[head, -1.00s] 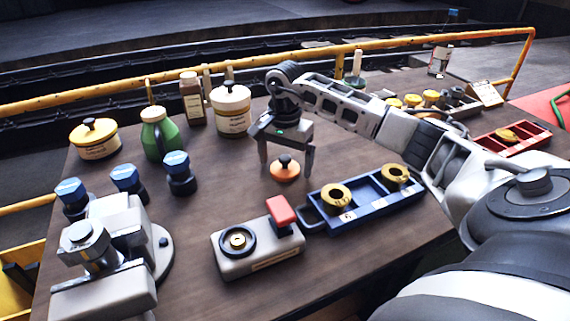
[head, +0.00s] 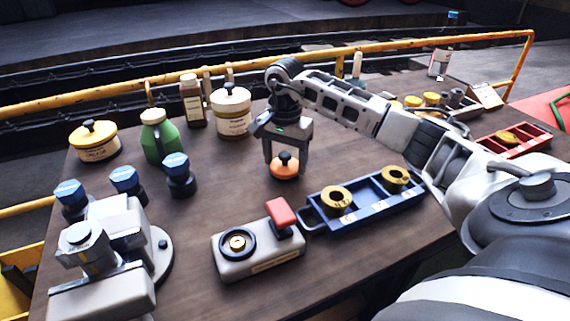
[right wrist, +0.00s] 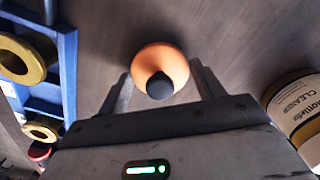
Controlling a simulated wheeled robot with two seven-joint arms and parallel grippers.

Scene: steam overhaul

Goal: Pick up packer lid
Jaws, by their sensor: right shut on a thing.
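The packer lid is taken to be the small orange disc with a black knob (head: 284,170) near the middle of the table. It also shows in the right wrist view (right wrist: 160,62), between the fingers. My right gripper (head: 285,163) points down over it, with a finger on each side, and is shut on it. The lid is at or close to the tabletop; I cannot tell whether it is clear of it.
A blue tray (head: 361,218) with brass rings lies right of the lid. A grey device with a red lever (head: 262,254) stands in front. Cream tubs (head: 231,122), a green jug (head: 160,148) and blue-capped items (head: 125,179) stand left and behind. Bare table surrounds the lid.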

